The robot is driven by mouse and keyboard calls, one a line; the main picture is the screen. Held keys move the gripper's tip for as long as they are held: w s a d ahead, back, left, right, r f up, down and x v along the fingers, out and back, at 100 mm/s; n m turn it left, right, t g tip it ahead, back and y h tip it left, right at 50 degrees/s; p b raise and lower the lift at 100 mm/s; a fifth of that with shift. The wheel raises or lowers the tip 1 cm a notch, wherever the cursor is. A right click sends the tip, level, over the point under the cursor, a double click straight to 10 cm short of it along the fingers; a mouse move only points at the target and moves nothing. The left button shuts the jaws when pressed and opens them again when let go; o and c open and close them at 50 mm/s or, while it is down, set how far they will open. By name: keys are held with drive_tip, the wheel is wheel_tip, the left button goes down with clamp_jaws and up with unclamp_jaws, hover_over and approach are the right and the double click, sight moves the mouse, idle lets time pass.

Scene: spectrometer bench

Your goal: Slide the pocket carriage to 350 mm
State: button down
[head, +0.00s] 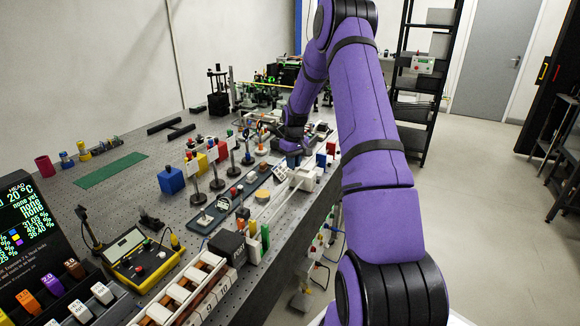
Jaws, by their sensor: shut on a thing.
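The pocket carriage (304,178) is a small white block at the far end of a pair of pale rails (268,208) that run along the right part of the bench. My gripper (291,154) is at the far end of my purple arm, low over the carriage's end of the rails. It is shut on what looks like the carriage's upper part. The fingertips are tiny here and partly hidden, so the exact contact is unclear. Any scale marks along the rails are too small to read.
Coloured blocks on posts (216,165) and a blue block (171,180) stand left of the rails. A black box (227,246) and a white rack (185,290) stand at their near end. Red and blue blocks (326,154) stand close right of my gripper, near the bench edge.

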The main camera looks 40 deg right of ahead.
drive_tip(key=c, duration=1.1)
unclamp_jaws()
wheel_tip(320, 180, up, 11)
drive_tip(key=shift+d, duration=0.15)
drive_tip(key=s+a+r+t, duration=0.1)
drive_tip(key=s+a+r, duration=0.3)
drive_tip(key=a+r, duration=0.25)
drive_tip(key=s+a+r+h, duration=0.1)
drive_tip(key=s+a+r, duration=0.2)
drive_tip(key=a+r, duration=0.4)
drive_tip(key=s+a+r+t, duration=0.1)
drive_tip(key=s+a+r, duration=0.4)
drive_tip(key=a, duration=0.4)
drive_tip(key=s+a+t, duration=0.1)
drive_tip(key=s+a, duration=0.3)
drive_tip(key=s, duration=0.3)
drive_tip(key=s+a+r+n+t, duration=0.1)
drive_tip(key=s+a, duration=0.3)
drive_tip(key=s, duration=0.4)
drive_tip(key=s+a+r+t, duration=0.1)
drive_tip(key=s+a, duration=0.4)
drive_tip(key=s, duration=0.2)
drive_tip(key=shift+s+y, duration=0.25)
drive_tip(key=shift+y, duration=0.05)
